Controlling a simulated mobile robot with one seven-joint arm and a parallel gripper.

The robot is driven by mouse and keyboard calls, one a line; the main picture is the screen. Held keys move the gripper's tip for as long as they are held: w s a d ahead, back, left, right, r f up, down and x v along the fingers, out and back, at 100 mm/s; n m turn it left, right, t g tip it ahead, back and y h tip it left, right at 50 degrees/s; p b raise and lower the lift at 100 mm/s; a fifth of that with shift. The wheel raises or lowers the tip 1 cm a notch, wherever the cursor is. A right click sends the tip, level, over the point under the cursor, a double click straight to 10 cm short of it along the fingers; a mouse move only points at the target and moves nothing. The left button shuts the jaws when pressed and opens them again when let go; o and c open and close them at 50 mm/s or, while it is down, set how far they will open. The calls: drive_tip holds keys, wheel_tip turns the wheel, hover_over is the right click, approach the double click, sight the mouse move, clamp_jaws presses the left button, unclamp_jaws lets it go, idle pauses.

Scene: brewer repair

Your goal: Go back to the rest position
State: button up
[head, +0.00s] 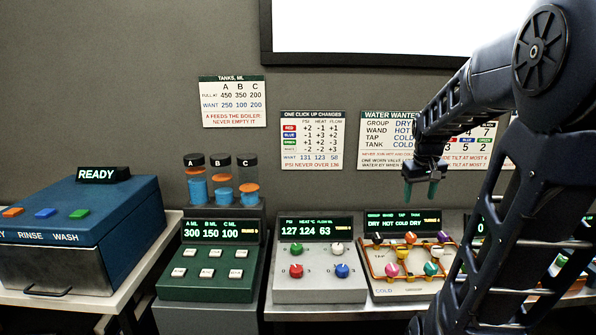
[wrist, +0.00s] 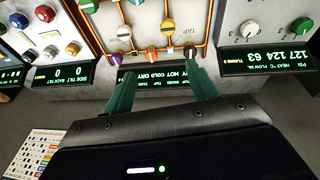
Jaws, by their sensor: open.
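My gripper (head: 421,190) hangs from my arm at the right of the head view, above the valve panel (head: 378,291). Its two green fingers are apart with nothing between them. In the wrist view my gripper (wrist: 163,88) shows the same spread fingers over the panel's display and coloured knobs. The fingers look apart from the panel, but the exact height is hard to tell. My arm hides part of the right side of the head view.
A grey knob console (head: 318,290) stands left of the valve panel. A green tank console (head: 210,287) and a blue READY machine (head: 80,225) stand further left. Posters, including a water chart (head: 388,140), hang on the back wall. The space above the consoles is mostly clear.

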drive_tip(key=s+a+t, duration=0.1)
drive_tip(key=s+a, duration=0.2)
drive_tip(key=s, duration=0.3)
drive_tip(key=s+a+m+t+y, duration=0.1)
drive_tip(key=s+a, duration=0.3)
drive_tip(key=s, duration=0.3)
drive_tip(key=shift+a+r, duration=0.2)
drive_tip(key=shift+r, duration=0.05)
idle(1.3)
